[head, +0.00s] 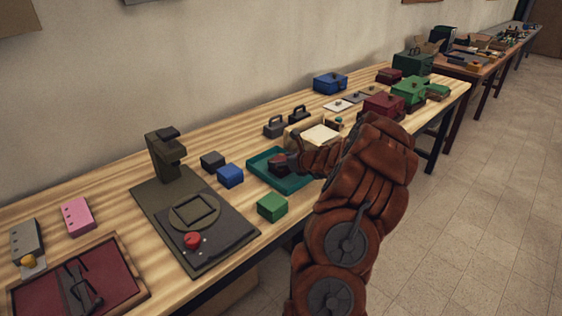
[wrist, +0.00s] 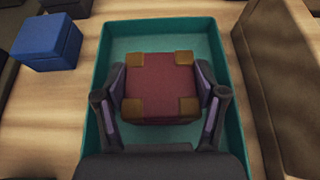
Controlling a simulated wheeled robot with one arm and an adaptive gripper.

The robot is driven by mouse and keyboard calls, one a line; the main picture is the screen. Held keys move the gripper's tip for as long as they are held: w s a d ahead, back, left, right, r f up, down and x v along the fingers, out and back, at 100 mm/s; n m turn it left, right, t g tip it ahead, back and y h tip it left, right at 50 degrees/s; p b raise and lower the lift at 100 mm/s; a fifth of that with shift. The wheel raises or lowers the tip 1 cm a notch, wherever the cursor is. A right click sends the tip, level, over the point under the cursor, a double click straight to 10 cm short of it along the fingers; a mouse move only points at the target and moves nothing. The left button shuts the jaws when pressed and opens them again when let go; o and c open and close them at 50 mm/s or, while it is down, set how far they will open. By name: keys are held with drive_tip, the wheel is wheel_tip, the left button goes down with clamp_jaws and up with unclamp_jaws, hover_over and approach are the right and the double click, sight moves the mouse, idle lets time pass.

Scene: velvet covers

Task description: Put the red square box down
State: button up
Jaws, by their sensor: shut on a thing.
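The red square box (wrist: 160,92), dark red with tan corner pieces, is between the two fingers of my gripper (wrist: 162,97) in the wrist view. The fingers press on its left and right sides. The box is over or inside a teal tray (wrist: 222,60); I cannot tell whether it touches the tray floor. In the head view my gripper (head: 291,162) is at the teal tray (head: 262,168), and the red box (head: 277,166) shows as a small dark red shape, partly hidden by the fingers.
A blue box (head: 230,175) and a dark box (head: 212,161) stand left of the tray, and a green box (head: 272,207) stands in front. A dark press-like device (head: 190,212) with a red button is further left. A cream-topped box (head: 320,134) stands right, behind my arm.

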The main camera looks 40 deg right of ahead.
drive_tip(key=o, duration=1.2)
drive_tip(key=shift+f, duration=0.1)
drive_tip(key=shift+s+r, duration=0.15)
drive_tip(key=shift+r, duration=0.05)
drive_tip(key=v, duration=1.1)
drive_tip(key=shift+s+r+b, duration=0.15)
drive_tip(key=shift+s+b, duration=0.15)
drive_tip(key=shift+b, duration=0.1)
